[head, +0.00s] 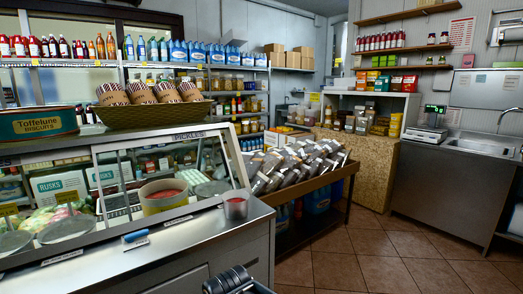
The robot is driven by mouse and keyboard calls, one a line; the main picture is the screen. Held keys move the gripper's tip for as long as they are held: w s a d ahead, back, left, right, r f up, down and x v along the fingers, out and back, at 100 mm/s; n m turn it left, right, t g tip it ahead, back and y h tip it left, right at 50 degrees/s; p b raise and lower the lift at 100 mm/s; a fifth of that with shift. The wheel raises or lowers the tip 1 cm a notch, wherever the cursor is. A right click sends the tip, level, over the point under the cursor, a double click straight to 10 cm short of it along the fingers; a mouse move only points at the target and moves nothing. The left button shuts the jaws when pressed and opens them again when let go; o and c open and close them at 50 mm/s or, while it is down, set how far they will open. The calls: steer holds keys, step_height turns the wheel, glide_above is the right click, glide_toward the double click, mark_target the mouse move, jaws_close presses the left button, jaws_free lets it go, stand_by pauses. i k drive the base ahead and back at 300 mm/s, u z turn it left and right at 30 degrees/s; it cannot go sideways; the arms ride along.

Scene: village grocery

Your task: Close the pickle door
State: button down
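The pickle door (119,182) is a slanted glass panel in a pale frame on the glass-fronted counter case, in the left half of the head view. A "PICKLES" label (188,135) is on the top rail of its frame. A round tub (163,205) with red contents and several pale lids show at and behind the glass. I cannot tell how far the door stands open. A dark ribbed part of my arm shows at the bottom edge, below the counter front. My gripper's fingertips do not show.
A wicker basket (155,117) and a biscuit tin (38,124) stand on top. The tiled floor (370,255) at right is clear.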

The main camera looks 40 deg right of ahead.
mark_target(152, 141)
steer(key=z, duration=0.45)
steer(key=i, duration=0.8)
steer(key=u, duration=1.7)
